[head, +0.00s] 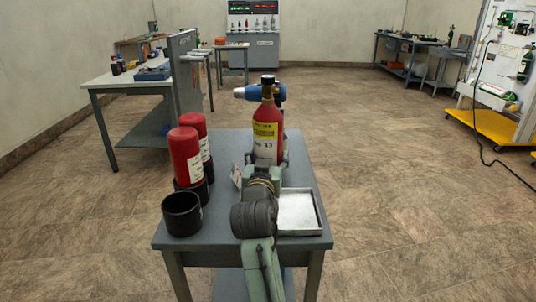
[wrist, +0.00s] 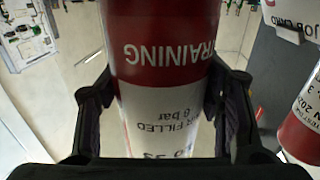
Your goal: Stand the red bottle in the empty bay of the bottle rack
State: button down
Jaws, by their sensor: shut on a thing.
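The red bottle (head: 267,125), with a yellow and white label and a dark valve top, is upright in my gripper (head: 268,163). In the wrist view the red and white bottle (wrist: 165,45) fills the middle, with the black fingers of my gripper (wrist: 160,97) on both sides of it. My gripper hides its base, so I cannot tell if it touches the table. The rack is a row of black cups at the table's left. The near cup, the empty bay (head: 182,213), stands left of my gripper; two red bottles (head: 186,155) fill the others.
A shallow metal tray (head: 317,213) lies right of my arm on the grey table (head: 222,228). A blue cylinder with a pale tip (head: 245,93) shows behind the held bottle. Neighbouring bottles (wrist: 303,125) show at the wrist view's right. Floor surrounds the table.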

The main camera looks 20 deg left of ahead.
jog(key=shift+c, duration=2.4)
grip_release()
jog(key=shift+f, duration=0.1)
jog(key=shift+r, duration=0.25)
jog(key=s, duration=0.4)
jog(key=s+d+b, duration=0.1)
jog(key=s, duration=0.7)
jog(key=shift+d+f+b, duration=0.1)
jog(key=shift+d+b, duration=0.3)
